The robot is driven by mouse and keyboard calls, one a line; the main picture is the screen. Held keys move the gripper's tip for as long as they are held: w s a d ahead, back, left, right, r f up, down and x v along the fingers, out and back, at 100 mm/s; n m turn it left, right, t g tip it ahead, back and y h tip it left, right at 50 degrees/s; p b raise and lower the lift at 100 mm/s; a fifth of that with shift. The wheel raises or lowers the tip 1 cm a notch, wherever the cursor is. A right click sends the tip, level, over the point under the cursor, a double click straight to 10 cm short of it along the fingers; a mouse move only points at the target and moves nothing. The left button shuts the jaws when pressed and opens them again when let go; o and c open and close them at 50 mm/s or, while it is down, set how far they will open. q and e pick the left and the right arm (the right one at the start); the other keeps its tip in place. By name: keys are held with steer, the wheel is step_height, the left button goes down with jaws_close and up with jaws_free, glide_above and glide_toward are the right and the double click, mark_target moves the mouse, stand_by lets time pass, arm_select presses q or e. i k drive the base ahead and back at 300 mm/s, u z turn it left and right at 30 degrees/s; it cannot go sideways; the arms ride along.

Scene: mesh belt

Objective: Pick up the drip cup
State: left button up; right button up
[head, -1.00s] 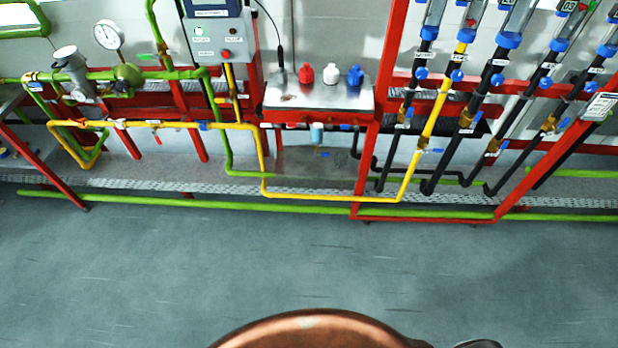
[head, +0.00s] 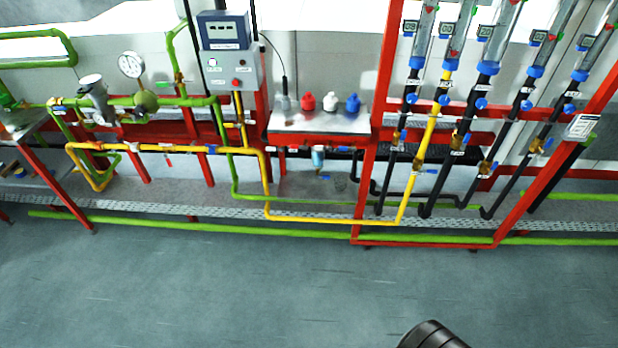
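A faint, clear cup-like shape (head: 340,185) stands low behind the pipes, on the grey ledge below the small metal shelf. It is small and hard to make out, so I cannot be sure it is the drip cup. A light-blue bowl (head: 318,158) hangs just under the shelf, with a small blue-handled valve (head: 323,177) below it. Neither of my grippers shows in the head view, and nothing is seen holding the cup.
The metal shelf (head: 320,120) carries red, white and blue fittings. A yellow pipe (head: 330,220) and a green floor pipe (head: 200,227) run in front of the ledge. A red frame (head: 367,190) with flow tubes stands right. The grey floor (head: 220,290) in front is clear.

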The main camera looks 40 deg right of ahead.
mark_target(341, 180)
steer(key=u, duration=0.15)
steer(key=i, duration=1.1)
steer(key=z, duration=0.5)
steer(key=i, duration=0.65)
steer(key=z, duration=0.65)
